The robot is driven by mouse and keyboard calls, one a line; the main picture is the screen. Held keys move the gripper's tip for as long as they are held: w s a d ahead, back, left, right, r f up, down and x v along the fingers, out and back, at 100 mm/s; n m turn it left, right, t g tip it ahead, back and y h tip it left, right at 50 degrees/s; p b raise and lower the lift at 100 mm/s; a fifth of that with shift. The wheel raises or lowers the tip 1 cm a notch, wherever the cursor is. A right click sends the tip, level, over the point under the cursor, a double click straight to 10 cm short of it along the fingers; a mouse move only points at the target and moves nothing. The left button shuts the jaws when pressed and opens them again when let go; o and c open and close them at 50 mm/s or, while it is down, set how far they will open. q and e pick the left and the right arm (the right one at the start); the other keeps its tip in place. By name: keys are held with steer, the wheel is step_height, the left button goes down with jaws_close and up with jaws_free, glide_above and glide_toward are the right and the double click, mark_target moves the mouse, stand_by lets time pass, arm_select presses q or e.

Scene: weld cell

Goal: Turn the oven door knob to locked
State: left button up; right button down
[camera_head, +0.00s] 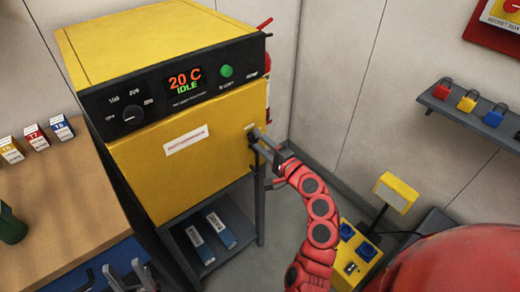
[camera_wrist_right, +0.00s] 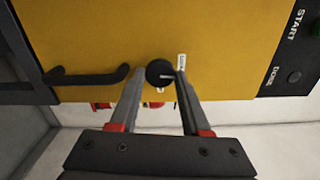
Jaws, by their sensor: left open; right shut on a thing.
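The yellow oven (camera_head: 190,130) has its door shut. Its door knob (camera_wrist_right: 159,72) is a round black knob with a pale pointer line, near the door's right edge in the head view. In the right wrist view the pointer lies towards the right finger, and a small white label (camera_wrist_right: 182,62) stands beside the knob, too small to read. My right gripper (camera_head: 254,138) is shut on the knob, with one finger on each side. My left gripper (camera_head: 127,275) is open and empty at the lower left, away from the oven.
A black bar handle (camera_wrist_right: 88,76) is on the door beside the knob. The oven's display (camera_head: 185,82) reads 20 C IDLE. A wooden bench (camera_head: 60,190) is at left, with several small boxes. A shelf (camera_head: 480,122) with padlocks hangs at right.

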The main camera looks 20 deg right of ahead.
steer(key=shift+n+b, duration=0.6)
steer(key=shift+n, duration=0.1)
steer(key=shift+c, duration=2)
jaws_free()
steer(key=v, duration=1.7)
steer(key=shift+s, duration=0.2)
